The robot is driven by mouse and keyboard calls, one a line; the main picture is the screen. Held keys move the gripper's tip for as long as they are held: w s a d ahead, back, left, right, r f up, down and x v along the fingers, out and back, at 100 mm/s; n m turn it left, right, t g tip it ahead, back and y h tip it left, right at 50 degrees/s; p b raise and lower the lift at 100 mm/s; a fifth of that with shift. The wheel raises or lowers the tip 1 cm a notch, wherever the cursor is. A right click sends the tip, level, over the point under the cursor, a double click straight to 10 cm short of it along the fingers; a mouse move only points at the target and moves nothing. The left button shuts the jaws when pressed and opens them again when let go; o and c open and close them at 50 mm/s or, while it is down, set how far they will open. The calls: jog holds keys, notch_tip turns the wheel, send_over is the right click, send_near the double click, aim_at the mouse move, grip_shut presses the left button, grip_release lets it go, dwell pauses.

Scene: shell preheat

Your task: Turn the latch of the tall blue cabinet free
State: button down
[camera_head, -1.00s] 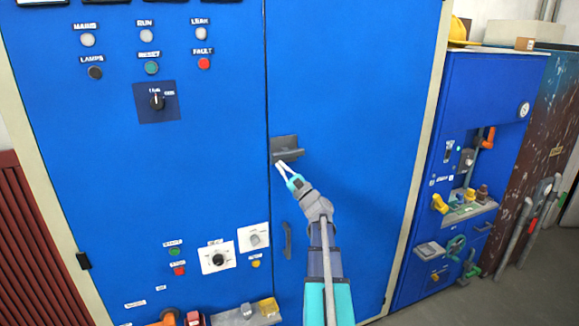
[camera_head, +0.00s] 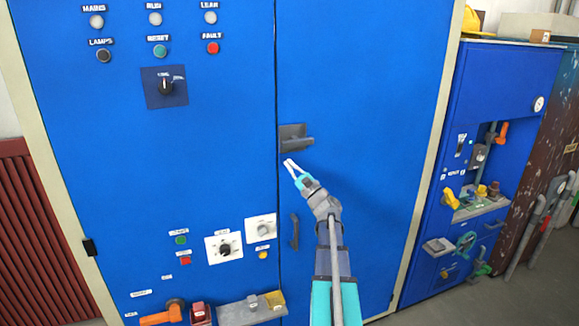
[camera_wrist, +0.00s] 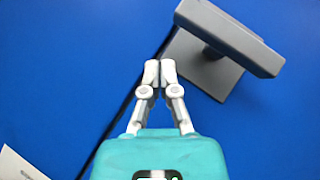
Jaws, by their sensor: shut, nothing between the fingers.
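The tall blue cabinet (camera_head: 360,90) fills most of the head view. Its grey latch (camera_head: 295,138) sits on the right door by the seam, with its handle bar lying roughly level and pointing right. In the wrist view the latch (camera_wrist: 228,40) is at the upper right, its bar slanting across a grey plate. My gripper (camera_head: 288,163) is just below the latch, with its fingertips together and empty. In the wrist view the fingertips (camera_wrist: 160,72) are left of and below the latch plate, over the door seam, and look apart from the bar.
A grey door handle (camera_head: 295,232) is lower on the same door. Knobs and buttons, such as the rotary switch (camera_head: 166,87), are on the left panel. A small shelf (camera_head: 235,312) juts out at the bottom. A shorter blue cabinet (camera_head: 500,85) stands to the right.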

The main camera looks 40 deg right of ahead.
jog(key=s+a+f+b, duration=0.2)
jog(key=s+f+b, duration=0.5)
jog(key=shift+f, duration=0.35)
jog(key=shift+w+a, duration=0.1)
dwell(0.6)
jog(key=w+a+f+n+g+y, duration=0.2)
jog(key=a+f+n+g, duration=0.3)
jog(key=a, duration=0.5)
jog(key=w+a+f+n+g+y+p, duration=0.15)
jog(key=a+f+n+g, duration=0.25)
jog(key=a, duration=0.5)
jog(key=w+a+f+n+g+y+b, duration=0.1)
jog(key=w+a+f+n+g+y, duration=0.3)
jog(key=a, duration=0.6)
jog(key=s+a+f+n+g+h+p, duration=0.1)
jog(key=s+a+f+n+g+h, duration=1)
jog(key=f, duration=0.3)
jog(key=shift+s+a+n+g+h+p, duration=0.3)
jog(key=shift+s+a+n+h, duration=0.2)
jog(key=shift+s+a, duration=0.35)
